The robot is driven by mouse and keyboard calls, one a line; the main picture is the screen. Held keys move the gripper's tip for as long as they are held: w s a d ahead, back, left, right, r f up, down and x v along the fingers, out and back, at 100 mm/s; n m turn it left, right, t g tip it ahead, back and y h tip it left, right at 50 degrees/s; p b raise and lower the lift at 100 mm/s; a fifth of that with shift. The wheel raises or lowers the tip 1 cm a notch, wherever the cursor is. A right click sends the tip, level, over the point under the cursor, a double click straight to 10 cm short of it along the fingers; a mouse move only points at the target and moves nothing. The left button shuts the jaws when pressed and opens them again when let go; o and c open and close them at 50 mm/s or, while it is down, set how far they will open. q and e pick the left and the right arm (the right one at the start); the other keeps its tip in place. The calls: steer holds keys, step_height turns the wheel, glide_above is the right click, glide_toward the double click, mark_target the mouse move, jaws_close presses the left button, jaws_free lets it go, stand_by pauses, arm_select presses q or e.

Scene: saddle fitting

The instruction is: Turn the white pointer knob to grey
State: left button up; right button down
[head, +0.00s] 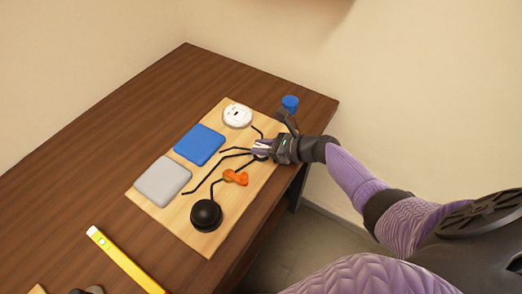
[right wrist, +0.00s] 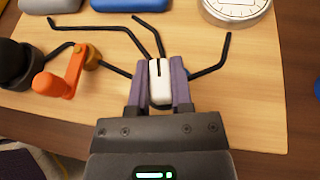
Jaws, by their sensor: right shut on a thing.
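The white pointer knob (right wrist: 160,84) sits on the light wooden board (head: 146,198) between the fingers of my right gripper (head: 261,148). In the right wrist view the gripper (right wrist: 160,90) is shut on its sides. The knob's black mark points away from the gripper, roughly towards the black line leading to the blue pad. The grey pad (head: 163,181) lies left of the blue pad (head: 199,145), and its own black line runs towards the knob. The knob's base is mostly hidden by the fingers. My left gripper is out of view.
A white round dial (head: 237,115), an orange crank (head: 236,178) and a black dome (head: 206,214) are also on the board. A blue cylinder (head: 290,103) stands beyond the gripper. A yellow level (head: 122,259) lies at the front. The brown table's left side is clear.

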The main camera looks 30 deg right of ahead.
steer(key=n+g+y+b, duration=0.1)
steer(key=n+g+b, duration=0.1)
steer(key=n+g+y+b, duration=0.2)
steer(key=b, duration=0.1)
steer(key=shift+f+b, duration=0.2)
steer(key=shift+b, duration=0.15)
steer(key=shift+r+n+g+y+b, duration=0.1)
steer(key=shift+n+g+y+b, duration=0.2)
steer(key=shift+n+g+b, duration=0.35)
steer(key=shift+r+n, duration=0.1)
steer(key=shift+n, duration=0.15)
steer(key=c, duration=0.5)
jaws_free()
steer(key=v, duration=1)
steer(key=shift+w, duration=0.15)
